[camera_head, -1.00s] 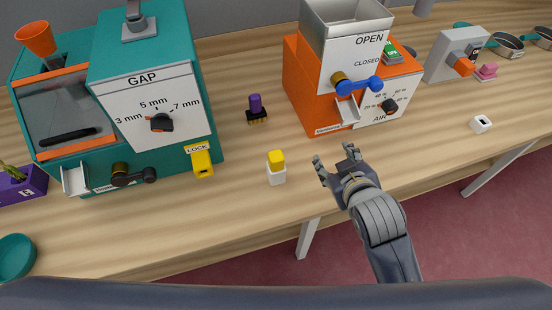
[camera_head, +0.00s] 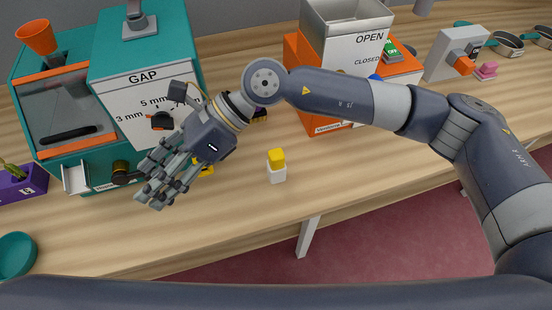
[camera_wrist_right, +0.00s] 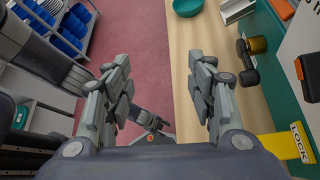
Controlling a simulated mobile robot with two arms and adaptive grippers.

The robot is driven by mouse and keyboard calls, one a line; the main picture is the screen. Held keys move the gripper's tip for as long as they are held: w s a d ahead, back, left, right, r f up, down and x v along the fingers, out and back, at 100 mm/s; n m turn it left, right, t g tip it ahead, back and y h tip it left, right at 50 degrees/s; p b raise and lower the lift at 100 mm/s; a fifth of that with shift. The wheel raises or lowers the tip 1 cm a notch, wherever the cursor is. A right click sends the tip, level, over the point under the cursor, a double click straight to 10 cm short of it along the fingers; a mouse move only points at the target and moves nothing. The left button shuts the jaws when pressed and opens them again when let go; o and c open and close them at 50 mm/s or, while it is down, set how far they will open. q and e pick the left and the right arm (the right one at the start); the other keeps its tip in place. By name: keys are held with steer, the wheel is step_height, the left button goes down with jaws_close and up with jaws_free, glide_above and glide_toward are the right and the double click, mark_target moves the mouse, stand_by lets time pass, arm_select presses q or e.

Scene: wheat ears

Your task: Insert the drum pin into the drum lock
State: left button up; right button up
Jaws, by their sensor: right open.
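The drum pin appears to be the yellow-topped piece (camera_head: 277,155) standing upright in a white block on the table, right of my right gripper in the head view. The drum lock is the yellow LOCK bracket on the teal machine's lower right corner. My right gripper largely covers it in the head view, and it shows at the right edge of the wrist view (camera_wrist_right: 285,147). My right gripper (camera_head: 152,190) is open and empty in front of the teal machine. In the wrist view its fingers (camera_wrist_right: 160,65) stand wide apart. A small grey gripper-like part (camera_wrist_right: 150,122), perhaps my left gripper, shows over the floor.
The teal machine (camera_head: 150,90) with its GAP dial stands at left. A dark crank (camera_wrist_right: 247,60) sticks out near the lock. An orange machine (camera_head: 300,75) stands behind my right arm. A teal bowl (camera_head: 16,256) lies front left. The table front is mostly clear.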

steer(key=w+d+f+n+t+h, duration=0.2)
steer(key=w+d+f+t+h, duration=0.1)
steer(key=w+d+f+h, duration=0.45)
steer(key=r+t+h, duration=0.2)
steer(key=t+h, duration=0.1)
glide_above(277, 154)
steer(key=shift+w+d+f, duration=0.2)
steer(key=shift+w+d, duration=0.05)
steer(key=shift+w, duration=0.15)
step_height(277, 154, down, 5)
steer(key=shift+r+p, duration=0.2)
steer(key=shift+p, duration=0.85)
steer(key=f+p, duration=0.2)
steer(key=f, duration=0.1)
steer(key=s+f+p, duration=0.1)
steer(key=f, duration=0.1)
steer(key=shift+a+p, duration=0.3)
steer(key=shift+w+f, duration=0.1)
steer(key=shift+f, duration=0.25)
steer(key=shift+c, duration=0.6)
steer(key=c, duration=1.1)
